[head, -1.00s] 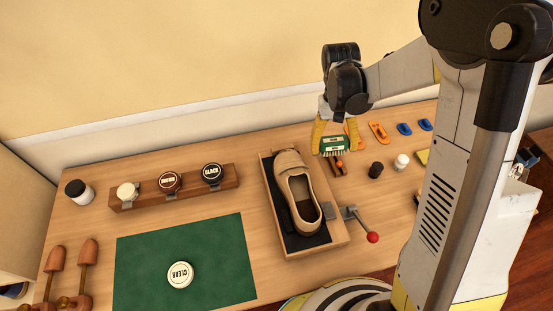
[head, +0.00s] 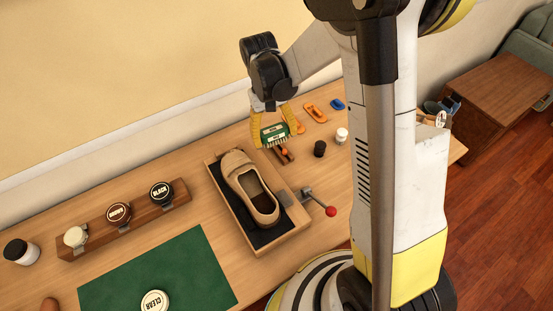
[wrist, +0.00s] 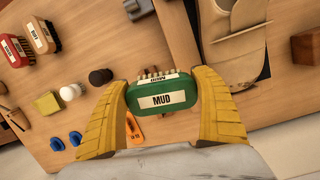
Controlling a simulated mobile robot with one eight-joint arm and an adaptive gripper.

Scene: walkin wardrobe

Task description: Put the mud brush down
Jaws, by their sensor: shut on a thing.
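My gripper (head: 274,134) is shut on the mud brush (head: 273,138), a green-backed brush with pale bristles and a white label. In the wrist view the label reads MUD (wrist: 163,100) and the yellow fingers press on both ends of the brush. The brush is above the bench (head: 215,152), behind the beige shoe. Its bristles appear clear of the bench top, though the exact gap is hard to tell.
The beige shoe (head: 246,183) sits on a wooden holder (head: 283,240) with a red-knobbed lever (head: 330,211). Dark (head: 320,148) and white (head: 341,135) small jars stand to the right. Two other brushes (wrist: 27,40) show in the wrist view. The green mat (head: 200,270) is mostly bare.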

